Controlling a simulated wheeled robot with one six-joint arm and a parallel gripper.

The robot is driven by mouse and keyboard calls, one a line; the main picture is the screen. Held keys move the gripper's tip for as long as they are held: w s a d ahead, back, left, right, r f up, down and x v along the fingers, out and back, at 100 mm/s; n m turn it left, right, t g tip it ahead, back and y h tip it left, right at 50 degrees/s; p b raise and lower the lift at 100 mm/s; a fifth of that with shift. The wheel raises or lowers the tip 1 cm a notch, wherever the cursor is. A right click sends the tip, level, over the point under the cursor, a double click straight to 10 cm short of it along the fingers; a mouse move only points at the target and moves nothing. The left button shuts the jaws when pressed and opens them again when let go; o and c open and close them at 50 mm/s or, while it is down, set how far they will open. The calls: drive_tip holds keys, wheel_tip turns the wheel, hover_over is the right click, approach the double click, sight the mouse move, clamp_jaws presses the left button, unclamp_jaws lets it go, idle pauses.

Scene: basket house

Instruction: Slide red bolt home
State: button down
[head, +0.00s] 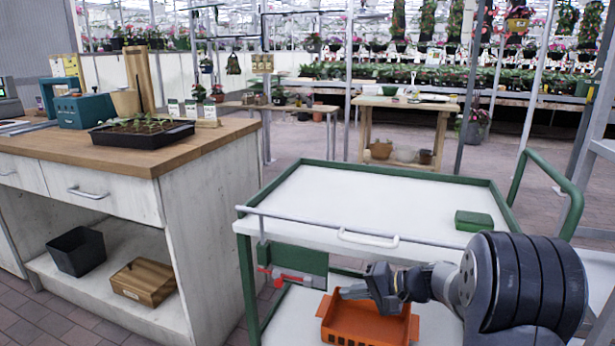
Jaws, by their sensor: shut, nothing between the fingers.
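The red bolt (278,275) shows below the near edge of the cart, at its left, in front of a green panel (300,262). A grey metal part lies along the bolt's right side. How far the bolt has slid is too small to tell. My gripper (346,293) is shut and empty. It points left toward the bolt and appears a short way to the right of it, in front of the cart. My arm comes in from the lower right.
The green-framed cart has a white top (370,195) with a green box (474,221) and a white handle (368,238). An orange basket (345,322) sits beneath my gripper on the lower shelf. A wooden-topped counter (205,146) stands at left, with a floor gap between.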

sight(281, 282)
drive_tip(key=w+a+b, duration=0.1)
drive_tip(key=w+a, duration=0.1)
drive_tip(key=a, duration=0.2)
drive_tip(key=w+a+f+b, duration=0.1)
drive_tip(key=w+a, duration=0.1)
drive_tip(key=a, duration=0.3)
drive_tip(key=w+a+b, duration=0.1)
drive_tip(key=w+a, duration=0.1)
drive_tip(key=a, duration=0.2)
drive_tip(key=shift+a+f+b, duration=0.2)
drive_tip(key=shift+f+b, duration=0.15)
drive_tip(key=shift+w+a+f, duration=0.2)
drive_tip(key=shift+w+a, duration=0.1)
drive_tip(key=shift+a, duration=0.3)
